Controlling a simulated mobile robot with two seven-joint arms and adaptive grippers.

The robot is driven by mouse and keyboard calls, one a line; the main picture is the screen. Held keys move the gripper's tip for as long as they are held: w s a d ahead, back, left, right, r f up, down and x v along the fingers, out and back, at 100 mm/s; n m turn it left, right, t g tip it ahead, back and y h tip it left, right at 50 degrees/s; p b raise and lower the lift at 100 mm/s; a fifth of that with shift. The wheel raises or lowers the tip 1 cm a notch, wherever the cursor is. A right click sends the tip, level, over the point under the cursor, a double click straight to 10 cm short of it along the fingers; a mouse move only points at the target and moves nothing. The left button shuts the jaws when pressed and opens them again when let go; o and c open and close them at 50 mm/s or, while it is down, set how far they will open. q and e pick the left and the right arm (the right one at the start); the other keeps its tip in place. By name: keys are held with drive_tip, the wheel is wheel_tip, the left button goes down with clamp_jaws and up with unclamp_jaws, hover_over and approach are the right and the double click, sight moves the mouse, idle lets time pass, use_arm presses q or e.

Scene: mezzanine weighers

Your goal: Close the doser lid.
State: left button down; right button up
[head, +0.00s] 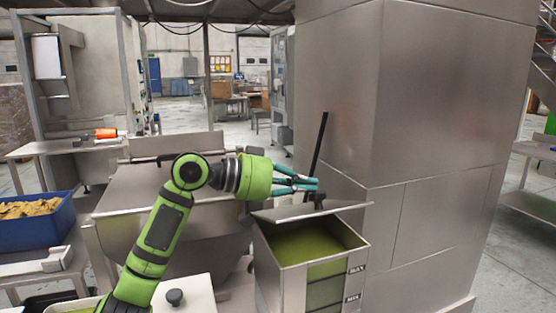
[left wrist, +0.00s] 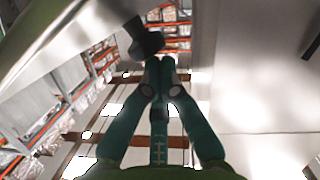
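The doser (head: 290,268) is a steel bin holding green contents, with MAX and MIN marks on its front. Its steel lid (head: 345,208) is seen nearly edge-on above the rear of the opening, which is uncovered at the front. A dark knob (head: 316,198) is on the lid. My left gripper (head: 316,184) is just above the lid, close to the knob. In the left wrist view its fingertips (left wrist: 161,65) are together with nothing seen between them. A dark knob-like part (left wrist: 145,40) lies just beyond the tips; contact is unclear. My right gripper is not in view.
A tall steel cabinet (head: 430,110) stands right behind the doser. A black rod (head: 317,150) rises behind the lid. A steel hopper (head: 130,200) and a blue crate (head: 35,230) are at left. A white box (head: 195,298) with a black knob is in front.

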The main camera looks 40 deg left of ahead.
sight(328, 207)
use_arm(q)
drive_tip(key=f+b, duration=0.1)
drive_tip(key=d+f+m+b, duration=0.1)
drive_tip(key=s+d+f+m+b, duration=0.1)
drive_tip(key=shift+f+y, duration=0.4)
drive_tip(key=shift+s+d+f+m+t+y+b, duration=0.15)
drive_tip(key=shift+d+f+m+b, duration=0.15)
drive_tip(key=shift+f+b, duration=0.4)
drive_tip(key=shift+s+d+f+m+t+y+b, duration=0.15)
drive_tip(key=shift+f+m+b, duration=0.25)
drive_tip(key=shift+b, duration=0.45)
drive_tip(key=shift+d, duration=0.1)
